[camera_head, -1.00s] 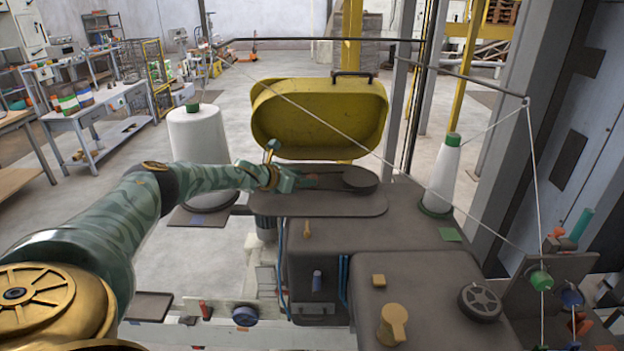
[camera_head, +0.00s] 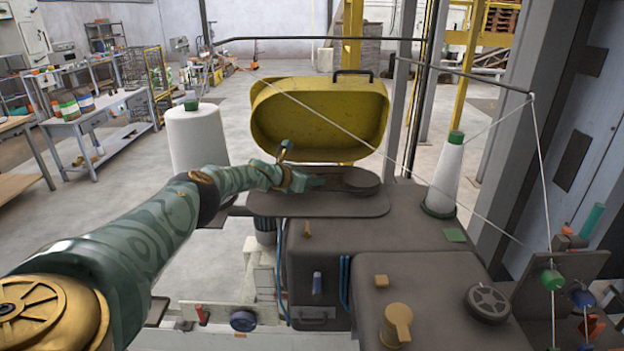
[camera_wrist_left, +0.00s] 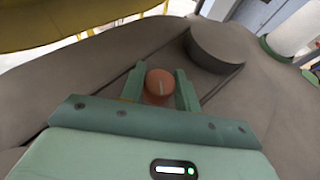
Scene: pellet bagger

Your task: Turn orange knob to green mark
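The orange knob (camera_wrist_left: 159,84) is round with a pale line on its top, on the grey machine top in the left wrist view. My left gripper (camera_wrist_left: 161,72) has one finger on each side of it. The fingers look slightly apart from the knob, so the gripper appears open around it. In the head view my left gripper (camera_head: 314,183) is low over the machine's upper deck, beside a dark round disc (camera_head: 352,180), and it hides the knob. I cannot make out a green mark by the knob. My right gripper is not in view.
The dark disc also stands just beyond the right finger in the left wrist view (camera_wrist_left: 215,48). A raised yellow lid (camera_head: 320,118) stands behind the deck. A white thread cone (camera_head: 445,178) and a thin slanting thread are to the right. A yellow knob (camera_head: 397,325) is nearer me.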

